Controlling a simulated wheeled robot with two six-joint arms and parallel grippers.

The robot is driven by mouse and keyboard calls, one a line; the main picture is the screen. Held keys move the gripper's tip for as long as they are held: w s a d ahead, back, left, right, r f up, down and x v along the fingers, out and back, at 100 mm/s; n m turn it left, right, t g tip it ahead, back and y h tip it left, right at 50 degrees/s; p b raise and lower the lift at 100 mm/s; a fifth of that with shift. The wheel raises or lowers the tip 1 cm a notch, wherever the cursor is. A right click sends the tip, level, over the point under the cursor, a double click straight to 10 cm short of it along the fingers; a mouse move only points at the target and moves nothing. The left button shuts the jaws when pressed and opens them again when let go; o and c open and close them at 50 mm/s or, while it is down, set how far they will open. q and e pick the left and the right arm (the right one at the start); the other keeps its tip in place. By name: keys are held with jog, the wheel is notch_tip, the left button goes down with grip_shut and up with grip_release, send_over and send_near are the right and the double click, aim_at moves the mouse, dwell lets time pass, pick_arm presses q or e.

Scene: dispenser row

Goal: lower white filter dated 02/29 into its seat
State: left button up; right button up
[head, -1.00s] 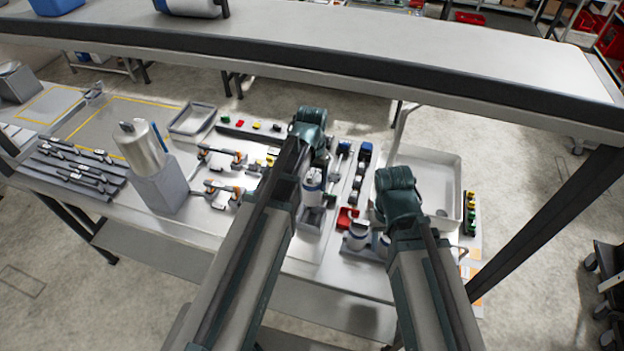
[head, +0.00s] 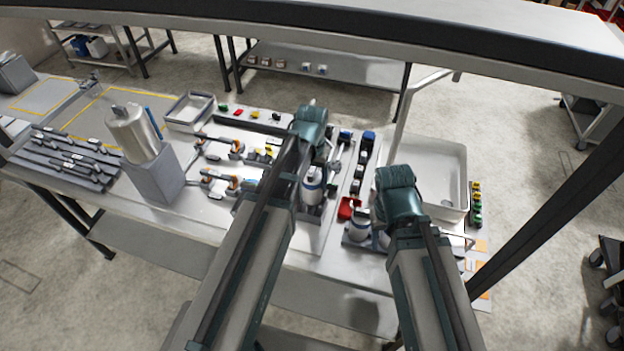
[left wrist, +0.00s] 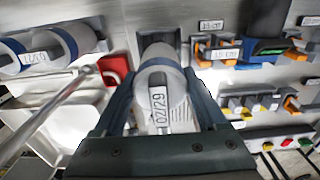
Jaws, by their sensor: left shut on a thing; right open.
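The white filter (left wrist: 160,82) has a blue band and a label reading 02/29. My left gripper (left wrist: 165,108) is shut on it, one finger on each side, in the left wrist view. In the head view the filter (head: 312,187) shows just right of my left arm, roughly upright. A grey block, seemingly its seat (head: 311,214), shows just below it. Whether the filter touches the block cannot be told. My right arm's teal joint is over the bench at the right; its gripper is hidden behind the arm.
Other banded white filters (left wrist: 70,42) stand beside a red piece (left wrist: 116,70). Orange-and-grey clamps (head: 218,147) lie left of my left arm. A metal cylinder (head: 133,135) on a grey block stands further left. A white basin (head: 435,165) is at the right. A shelf edge (head: 330,38) crosses above.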

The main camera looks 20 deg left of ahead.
pick_arm(q)
jog(key=shift+s, duration=0.1)
jog(key=shift+f, duration=0.2)
dwell(0.4)
jog(key=shift+f+b, duration=2.25)
jog(key=shift+b, duration=0.25)
jog(key=o, duration=1.6)
jog(key=shift+c, duration=0.2)
notch_tip(320, 180, up, 14)
jog(key=p, duration=1.4)
jog(key=shift+f, duration=0.2)
